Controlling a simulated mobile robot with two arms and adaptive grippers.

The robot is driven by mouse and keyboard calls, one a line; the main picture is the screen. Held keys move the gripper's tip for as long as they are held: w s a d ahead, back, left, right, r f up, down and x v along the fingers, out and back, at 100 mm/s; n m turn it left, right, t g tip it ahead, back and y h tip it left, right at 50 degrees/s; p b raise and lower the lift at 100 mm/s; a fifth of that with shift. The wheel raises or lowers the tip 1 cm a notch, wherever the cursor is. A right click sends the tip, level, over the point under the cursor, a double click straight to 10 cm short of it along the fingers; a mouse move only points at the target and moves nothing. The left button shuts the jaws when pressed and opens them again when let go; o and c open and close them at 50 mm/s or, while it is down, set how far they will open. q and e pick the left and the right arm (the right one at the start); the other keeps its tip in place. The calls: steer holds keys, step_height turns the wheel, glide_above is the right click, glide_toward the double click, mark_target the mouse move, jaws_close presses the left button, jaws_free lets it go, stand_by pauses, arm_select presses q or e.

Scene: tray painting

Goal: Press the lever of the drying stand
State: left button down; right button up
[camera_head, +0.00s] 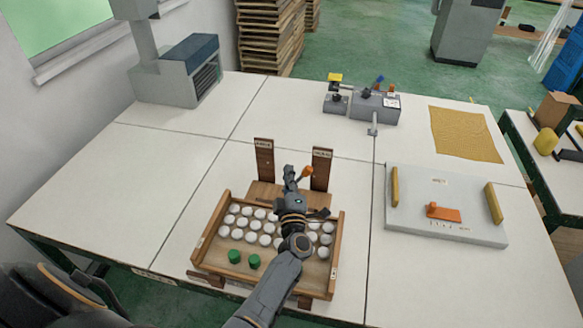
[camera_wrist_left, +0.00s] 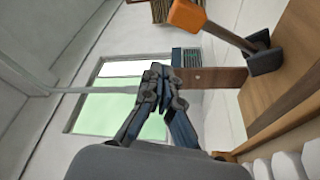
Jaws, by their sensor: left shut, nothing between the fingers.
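The drying stand (camera_head: 264,160) has two upright dark wooden plates behind a wooden tray. Its lever (camera_head: 306,173) has an orange knob and rises between the plates. In the left wrist view the lever (camera_wrist_left: 190,16) stands at the upper right on a dark pivot, fixed to the wood. My left gripper (camera_head: 288,172) is shut and empty, above the back of the tray and just left of the knob. In the left wrist view its fingertips (camera_wrist_left: 160,76) are closed together, apart from the lever. My arm hides part of the tray and stand base. My right gripper is not in view.
The tray (camera_head: 206,238) holds rows of white round pieces (camera_head: 238,233) and two green ones (camera_head: 254,261). A grey board (camera_head: 400,226) with an orange handle lies at the right. A grey device (camera_head: 377,108) and yellow mat (camera_head: 465,135) are behind. The left tabletop is clear.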

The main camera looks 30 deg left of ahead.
arm_select(q)
steer(key=v, duration=0.6)
steer(key=shift+d+p, duration=0.35)
steer(key=shift+d, duration=0.2)
steer(key=shift+s+a+f, duration=0.1)
steer(key=shift+s, duration=0.45)
